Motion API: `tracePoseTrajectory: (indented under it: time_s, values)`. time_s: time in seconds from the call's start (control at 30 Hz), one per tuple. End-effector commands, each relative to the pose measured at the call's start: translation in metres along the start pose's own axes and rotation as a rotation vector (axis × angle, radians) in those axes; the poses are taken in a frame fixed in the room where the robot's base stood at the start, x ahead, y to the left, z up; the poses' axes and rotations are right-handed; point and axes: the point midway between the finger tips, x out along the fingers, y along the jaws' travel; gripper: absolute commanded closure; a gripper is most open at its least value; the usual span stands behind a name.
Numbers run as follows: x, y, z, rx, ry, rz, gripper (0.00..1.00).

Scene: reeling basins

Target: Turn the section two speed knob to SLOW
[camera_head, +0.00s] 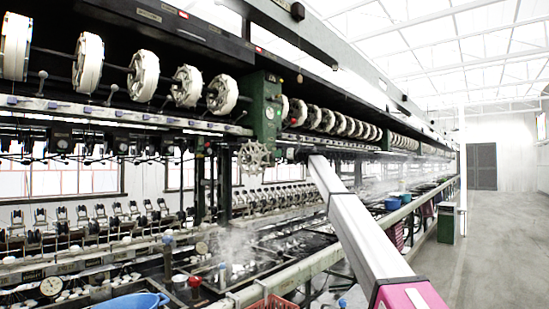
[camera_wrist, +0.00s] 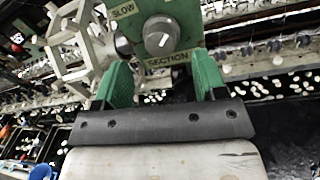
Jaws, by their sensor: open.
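In the wrist view a round grey speed knob (camera_wrist: 161,36) with a short white mark sits on a green panel (camera_wrist: 188,28). The mark leans a little up and to the right. A SLOW label (camera_wrist: 123,10) is at the knob's upper left. A SECTION label (camera_wrist: 168,58) is below the knob; its number cannot be read. My gripper (camera_wrist: 162,68) is open, its two green fingers apart below the knob on either side, with nothing visible between them but the panel and background. Contact with the knob is not seen. In the head view the green box (camera_head: 266,100) stands on the machine; my gripper is not clearly visible there.
A pale spoked wheel (camera_wrist: 82,42) stands left of the panel, close to the left finger; it also shows below the green box in the head view (camera_head: 254,157). White reels (camera_head: 188,86) line the machine. A blue basin (camera_head: 135,301) is at the lower left. The right-hand floor (camera_head: 500,245) is clear.

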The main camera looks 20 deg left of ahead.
Motion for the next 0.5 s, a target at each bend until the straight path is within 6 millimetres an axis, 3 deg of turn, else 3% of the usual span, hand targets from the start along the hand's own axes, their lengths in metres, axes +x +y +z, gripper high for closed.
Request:
tracePoseTrajectory:
  time_s: [0.2, 0.5]
  values:
    - [0.040, -0.001, 0.001, 0.000, 0.000, 0.001, 0.35]
    - [0.053, -0.001, -0.001, 0.000, 0.000, -0.001, 0.35]
